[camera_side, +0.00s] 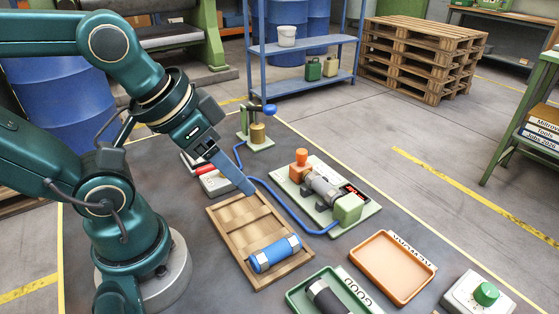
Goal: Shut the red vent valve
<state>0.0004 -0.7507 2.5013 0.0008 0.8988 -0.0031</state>
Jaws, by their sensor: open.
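My gripper (240,180) points down and right over the far end of a wooden tray (227,228). Its long blue-grey finger shows clearly; the jaws look empty. A red part (196,166) shows behind the gripper, beside a small pale block (216,183); the arm partly hides this area, and I cannot tell if it is the vent valve or how it is set. A test fixture (330,200) on a pale green plate has an orange knob (301,157), a grey cylinder and a green block. A blue-handled valve (268,109) on a brass body stands further back.
A blue hose (285,202) runs from the valve stand to the fixture. A blue-and-silver cylinder (275,253) lies in the wooden tray. A green tray (296,300) holds a dark cylinder; an orange tray (393,267) is empty.

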